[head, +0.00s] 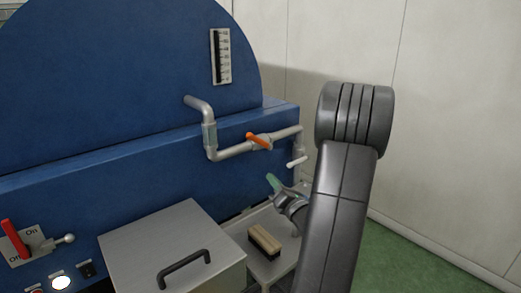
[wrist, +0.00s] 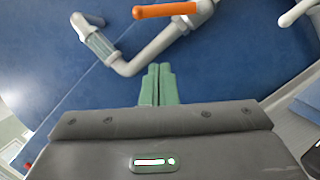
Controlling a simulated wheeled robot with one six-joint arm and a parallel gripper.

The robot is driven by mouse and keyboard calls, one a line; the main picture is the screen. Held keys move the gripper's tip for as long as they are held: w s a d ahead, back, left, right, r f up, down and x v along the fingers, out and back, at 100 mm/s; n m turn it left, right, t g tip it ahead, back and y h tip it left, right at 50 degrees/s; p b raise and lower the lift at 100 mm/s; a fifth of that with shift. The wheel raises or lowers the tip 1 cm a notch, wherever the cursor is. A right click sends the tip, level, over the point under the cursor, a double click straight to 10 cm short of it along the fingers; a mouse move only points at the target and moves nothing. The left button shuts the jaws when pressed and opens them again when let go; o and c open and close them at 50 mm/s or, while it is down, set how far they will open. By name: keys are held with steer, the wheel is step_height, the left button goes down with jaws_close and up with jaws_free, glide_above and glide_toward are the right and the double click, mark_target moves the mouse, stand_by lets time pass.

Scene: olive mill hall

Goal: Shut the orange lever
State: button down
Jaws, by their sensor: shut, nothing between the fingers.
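The orange lever (head: 258,141) sits on a grey pipe (head: 232,150) on the front of the blue machine. It slants down to the right across the pipe in the head view. In the wrist view the orange lever (wrist: 165,10) lies near the top edge, beyond my fingertips and partly along the pipe's line. My gripper (head: 272,180) is below the lever in the head view, apart from it. In the wrist view my gripper (wrist: 158,68) has its green fingers together and empty, pointing at the blue panel below the lever.
A white-handled lever (head: 297,162) is on the pipe's right end. A brush (head: 264,241) lies on a grey shelf below. A metal box with a black handle (head: 184,270) stands at the front. A red lever (head: 13,238) is at the left. Floor at right is clear.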

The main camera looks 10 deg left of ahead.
mark_target(260, 141)
steer(key=shift+w, duration=0.1)
steer(key=d+r+p+x, duration=0.1)
steer(key=r+p+x, duration=0.1)
steer(key=x, duration=1)
steer(key=shift+w+p, duration=0.6)
steer(key=shift+p, duration=0.15)
steer(key=shift+r, duration=0.2)
steer(key=shift+r+m+p, duration=0.2)
steer(key=shift+m+p, duration=0.15)
steer(key=shift+m, duration=0.05)
